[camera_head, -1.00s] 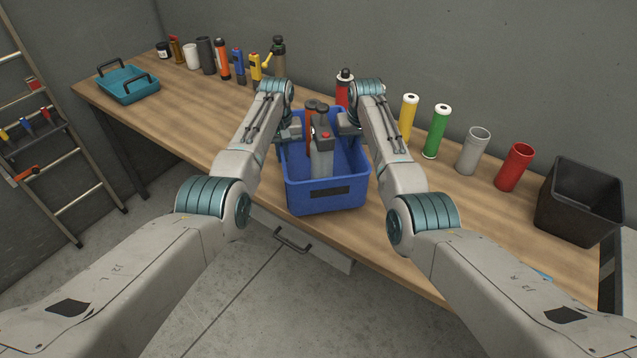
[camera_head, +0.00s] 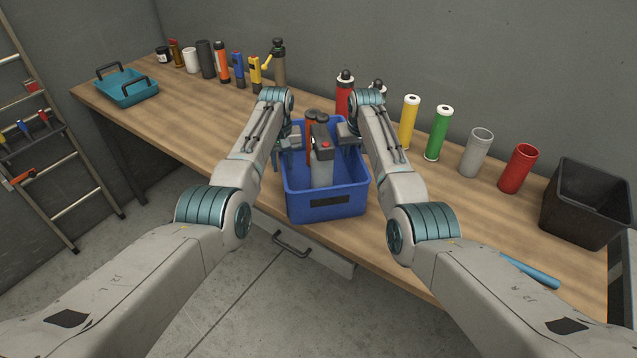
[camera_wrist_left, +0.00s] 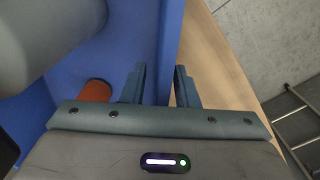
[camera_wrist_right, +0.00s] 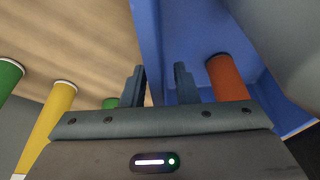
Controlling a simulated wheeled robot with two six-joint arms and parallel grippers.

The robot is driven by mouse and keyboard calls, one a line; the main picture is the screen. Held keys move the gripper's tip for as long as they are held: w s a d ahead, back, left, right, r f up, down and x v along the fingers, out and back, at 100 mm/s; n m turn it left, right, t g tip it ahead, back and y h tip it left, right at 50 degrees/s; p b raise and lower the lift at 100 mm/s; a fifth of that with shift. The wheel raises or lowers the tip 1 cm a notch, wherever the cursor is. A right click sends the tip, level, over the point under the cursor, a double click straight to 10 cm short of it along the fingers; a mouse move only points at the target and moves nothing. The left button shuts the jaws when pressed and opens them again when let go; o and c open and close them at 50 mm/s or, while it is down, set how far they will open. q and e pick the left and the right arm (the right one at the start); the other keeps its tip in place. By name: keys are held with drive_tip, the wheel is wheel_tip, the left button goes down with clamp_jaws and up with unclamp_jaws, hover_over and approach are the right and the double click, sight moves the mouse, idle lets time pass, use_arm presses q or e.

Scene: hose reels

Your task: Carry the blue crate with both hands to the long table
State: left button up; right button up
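The blue crate (camera_head: 326,209) is upright between my two arms, over the near part of the long wooden table (camera_head: 202,139). It holds a grey canister (camera_head: 321,168) with a red spot, and orange and dark items partly hidden behind it.
A teal tray (camera_head: 127,90) stands at the table's far left, with several bottles along the back. Yellow (camera_head: 409,124), green (camera_head: 438,132), grey and red cylinders stand right of the crate, beside a black bin (camera_head: 581,207). A blue tube (camera_head: 531,271) lies at the front right.

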use_arm(q)
wheel_tip(320, 180, up, 11)
drive_tip(key=shift+r, duration=0.45)
use_arm(e)
drive_tip(key=v, duration=1.2)
use_arm(q)
drive_tip(key=shift+r, duration=0.1)
use_arm(e)
drive_tip(key=shift+r, duration=0.1)
